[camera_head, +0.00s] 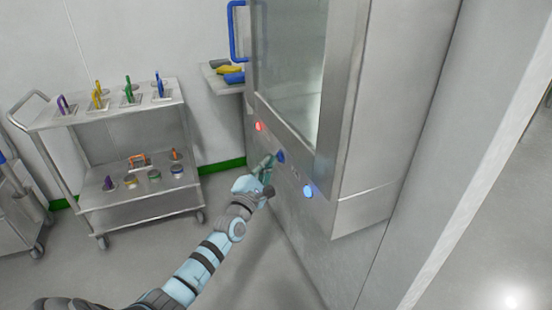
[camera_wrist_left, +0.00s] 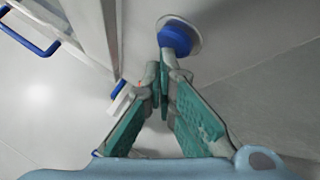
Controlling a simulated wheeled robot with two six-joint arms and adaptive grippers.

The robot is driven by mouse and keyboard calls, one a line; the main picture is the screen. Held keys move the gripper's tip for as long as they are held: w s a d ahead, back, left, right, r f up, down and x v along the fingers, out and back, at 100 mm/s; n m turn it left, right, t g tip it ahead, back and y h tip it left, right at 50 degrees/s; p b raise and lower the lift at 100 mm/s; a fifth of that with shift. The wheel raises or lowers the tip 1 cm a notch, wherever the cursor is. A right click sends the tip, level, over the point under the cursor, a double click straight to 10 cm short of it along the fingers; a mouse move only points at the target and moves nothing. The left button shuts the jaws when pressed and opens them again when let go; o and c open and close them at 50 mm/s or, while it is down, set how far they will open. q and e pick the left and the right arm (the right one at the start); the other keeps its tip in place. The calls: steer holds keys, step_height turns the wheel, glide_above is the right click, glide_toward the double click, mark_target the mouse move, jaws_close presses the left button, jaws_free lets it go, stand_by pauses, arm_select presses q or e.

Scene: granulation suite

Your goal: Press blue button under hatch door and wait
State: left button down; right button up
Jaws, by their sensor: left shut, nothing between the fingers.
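The hatch door (camera_head: 290,65) is a tall glass panel in a steel frame and looks closed. Below it on the steel front are a red lit button (camera_head: 259,126), a dark blue button (camera_head: 281,156) and a pale blue lit button (camera_head: 308,191). My left gripper (camera_head: 271,162) is shut and empty, its tips at the dark blue button. In the left wrist view the tips of my gripper (camera_wrist_left: 163,75) meet the lower edge of a round blue button (camera_wrist_left: 175,39) on a pale ring. I cannot tell whether it is pressed in. My right gripper is out of view.
A steel cart (camera_head: 150,205) with several coloured-handled tools stands at the left. A small shelf (camera_head: 220,80) with yellow and blue items is beside the blue door handle (camera_head: 233,32). The floor between cart and cabinet is clear.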

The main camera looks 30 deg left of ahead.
arm_select(q)
steer(key=shift+s, duration=0.1)
steer(key=shift+s+a, duration=0.5)
steer(key=shift+s, duration=0.15)
steer(key=shift+s+a+p, duration=0.4)
steer(key=shift+s+a, duration=0.35)
steer(key=shift+s, duration=0.3)
steer(key=shift+s+a+p, duration=0.35)
steer(key=shift+s+a, duration=0.35)
steer(key=shift+s, duration=0.3)
